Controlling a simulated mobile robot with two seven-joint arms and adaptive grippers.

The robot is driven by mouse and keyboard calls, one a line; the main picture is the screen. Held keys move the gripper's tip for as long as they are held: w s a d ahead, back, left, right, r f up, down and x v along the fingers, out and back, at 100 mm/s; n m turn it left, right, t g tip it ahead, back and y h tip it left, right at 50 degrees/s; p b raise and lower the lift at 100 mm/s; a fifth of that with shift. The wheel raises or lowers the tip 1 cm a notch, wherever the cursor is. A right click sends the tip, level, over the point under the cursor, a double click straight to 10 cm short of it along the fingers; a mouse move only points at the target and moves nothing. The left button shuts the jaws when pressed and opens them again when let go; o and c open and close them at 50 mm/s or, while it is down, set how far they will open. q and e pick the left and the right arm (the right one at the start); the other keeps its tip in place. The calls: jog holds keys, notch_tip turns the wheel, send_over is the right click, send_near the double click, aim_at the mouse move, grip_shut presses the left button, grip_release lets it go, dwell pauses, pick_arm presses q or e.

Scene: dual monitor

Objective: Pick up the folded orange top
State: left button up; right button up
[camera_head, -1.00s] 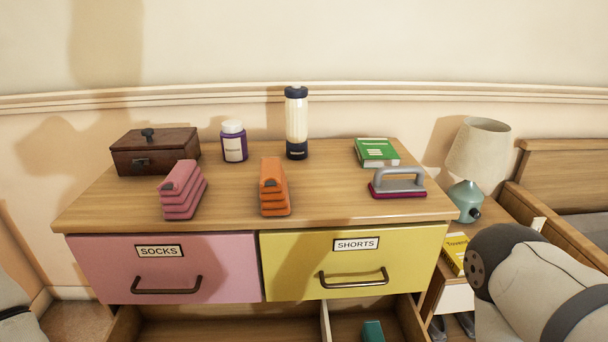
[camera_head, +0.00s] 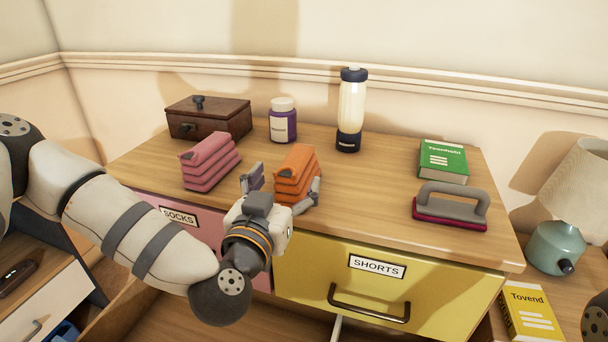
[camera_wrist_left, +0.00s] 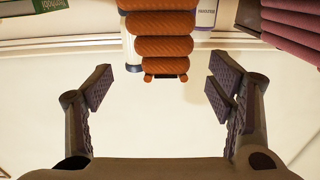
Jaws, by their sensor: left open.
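The folded orange top (camera_head: 297,171) is a stack of several folds on the wooden dresser top, near the front edge. It also shows at the top middle of the left wrist view (camera_wrist_left: 163,45). My left gripper (camera_head: 284,184) is at the dresser's front edge, just in front of the orange top. Its fingers are spread apart, one to each side of the stack. In the left wrist view the gripper (camera_wrist_left: 161,88) holds nothing, and the stack lies above the gap between the fingertips. Contact with the fingers cannot be told. My right gripper is not in view.
A folded pink stack (camera_head: 210,162) stands close on the left. Behind are a brown box (camera_head: 209,122), purple jar (camera_head: 283,124) and bottle (camera_head: 351,112). A green book (camera_head: 443,162) and grey-handled brush (camera_head: 450,210) stand right. A lamp (camera_head: 556,246) is beyond the dresser.

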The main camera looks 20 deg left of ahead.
aim_at(297, 162)
pick_arm(q)
jog(key=w, duration=0.7)
jog(key=shift+f+b, duration=0.35)
jog(key=shift+r, duration=0.1)
jog(key=c, duration=1.2)
